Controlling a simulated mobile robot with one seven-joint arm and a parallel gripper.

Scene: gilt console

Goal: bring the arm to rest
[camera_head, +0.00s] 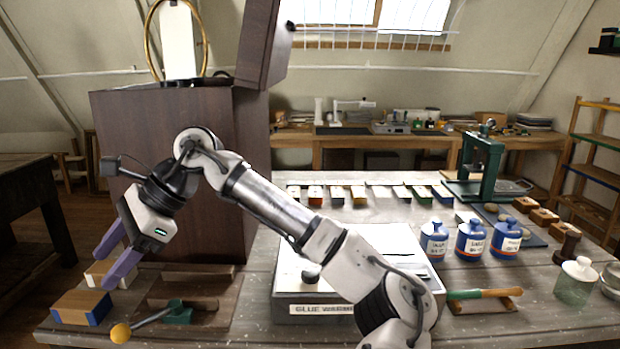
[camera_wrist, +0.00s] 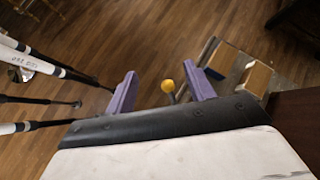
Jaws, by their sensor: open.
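My gripper (camera_head: 112,262) is at the left end of the table, tilted downward, with its two purple fingers apart and nothing between them. In the wrist view my gripper (camera_wrist: 162,92) also shows open and empty. My arm reaches across the table from the lower right, bent at the elbow. Below and in front of the fingers are a wood-and-blue block (camera_head: 82,307), a paler block (camera_head: 110,272) and a yellow knob (camera_head: 120,333) on a lever. The knob also shows between the fingers in the wrist view (camera_wrist: 168,86), farther down.
A tall dark wooden cabinet (camera_head: 170,235) stands close behind my gripper. A white box labelled as a glue warmer (camera_head: 310,308) lies under my arm. Several blue-and-white bottles (camera_head: 470,240), a green press (camera_head: 482,160) and a glass jar (camera_head: 575,283) stand at the right.

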